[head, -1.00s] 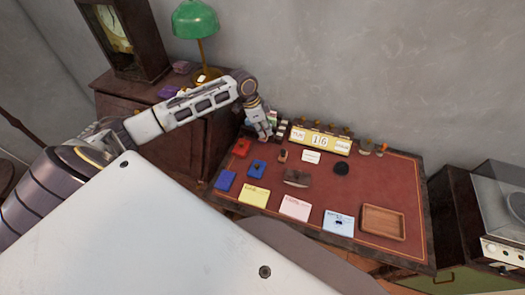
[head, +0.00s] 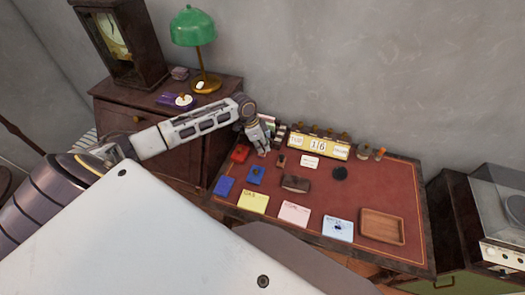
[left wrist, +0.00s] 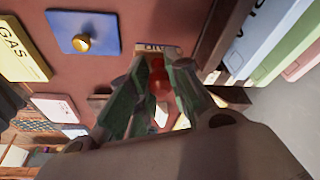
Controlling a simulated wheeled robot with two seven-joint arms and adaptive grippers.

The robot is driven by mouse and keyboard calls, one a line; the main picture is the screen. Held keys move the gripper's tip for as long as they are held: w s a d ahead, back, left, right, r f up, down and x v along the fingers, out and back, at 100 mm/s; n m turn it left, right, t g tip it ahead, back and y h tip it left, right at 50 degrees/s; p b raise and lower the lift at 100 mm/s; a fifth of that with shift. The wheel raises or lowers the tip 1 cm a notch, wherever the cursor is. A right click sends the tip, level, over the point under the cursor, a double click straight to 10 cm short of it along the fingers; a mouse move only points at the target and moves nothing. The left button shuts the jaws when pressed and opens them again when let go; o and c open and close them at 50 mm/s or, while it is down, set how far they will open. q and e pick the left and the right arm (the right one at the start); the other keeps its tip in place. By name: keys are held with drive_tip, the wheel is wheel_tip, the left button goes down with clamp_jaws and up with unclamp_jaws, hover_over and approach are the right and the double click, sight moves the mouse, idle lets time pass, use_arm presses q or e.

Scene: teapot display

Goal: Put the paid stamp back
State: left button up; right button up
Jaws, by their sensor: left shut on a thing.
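My left gripper (head: 262,149) is low over the back left of the desk, beside the calendar. In the left wrist view its fingers (left wrist: 160,72) are shut on a red-orange, rounded thing (left wrist: 158,80), which looks like a stamp handle. Its lower end and any wording on it are hidden, so I cannot tell whether it touches the desk. A small label plate (left wrist: 162,49) shows just beyond the fingertips. A small brown stamp (head: 281,160) stands on the desk to the right of the gripper. My right gripper is not in view.
A red pad (head: 240,153) and blue pads (head: 256,175) lie near the gripper. Upright binders (left wrist: 262,38) are close by.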

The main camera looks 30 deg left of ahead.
use_arm(q)
drive_tip(key=shift+f, duration=1.9)
drive_tip(key=o, duration=0.8)
drive_tip(key=shift+f, duration=0.1)
drive_tip(key=shift+o, duration=0.2)
drive_tip(key=v, duration=1.2)
